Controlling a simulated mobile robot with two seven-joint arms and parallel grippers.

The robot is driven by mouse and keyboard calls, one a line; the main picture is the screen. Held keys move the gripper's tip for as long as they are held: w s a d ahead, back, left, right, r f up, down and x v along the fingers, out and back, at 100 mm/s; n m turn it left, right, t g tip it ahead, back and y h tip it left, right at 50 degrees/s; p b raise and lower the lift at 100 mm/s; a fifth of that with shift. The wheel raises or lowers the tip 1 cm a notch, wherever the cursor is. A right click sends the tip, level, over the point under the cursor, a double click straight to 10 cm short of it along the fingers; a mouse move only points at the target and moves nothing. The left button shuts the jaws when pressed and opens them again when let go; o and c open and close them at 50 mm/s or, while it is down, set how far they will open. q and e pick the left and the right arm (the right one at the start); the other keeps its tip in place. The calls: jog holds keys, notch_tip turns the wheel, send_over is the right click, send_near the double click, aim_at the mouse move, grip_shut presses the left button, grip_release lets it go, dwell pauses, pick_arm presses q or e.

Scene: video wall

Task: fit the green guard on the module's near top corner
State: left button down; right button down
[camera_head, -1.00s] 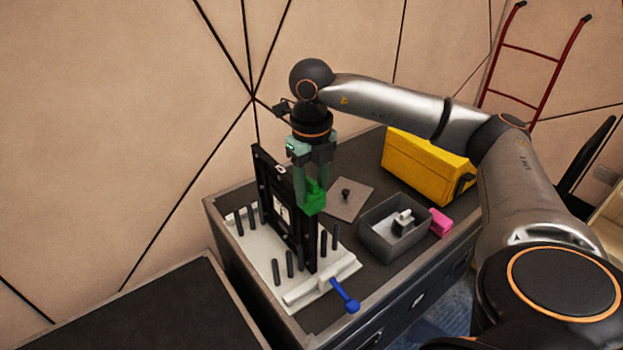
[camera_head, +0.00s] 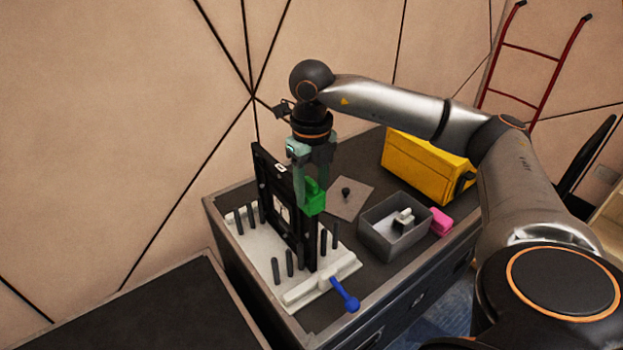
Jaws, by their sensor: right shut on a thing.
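The module (camera_head: 272,190) is a black upright frame standing in a white base (camera_head: 262,268) with several dark posts. The green guard (camera_head: 314,199) is at the module's near top corner. My right gripper (camera_head: 313,192) points down from above and is shut on the guard. From this angle I cannot tell whether the guard is fully seated on the corner or only beside it. My left gripper is not in view.
A blue-handled lever (camera_head: 345,295) sticks out from the base's front. To the right are a grey plate (camera_head: 349,199) with a dark knob, a grey bin (camera_head: 367,236) with small parts, a pink block (camera_head: 440,222) and a yellow case (camera_head: 420,167). A wall stands behind the bench.

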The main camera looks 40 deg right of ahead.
jog(key=shift+f, duration=0.2)
grip_release()
dwell(0.6)
jog(key=shift+r, duration=0.15)
notch_tip(320, 180, up, 8)
jog(key=p, duration=0.6)
dwell(0.8)
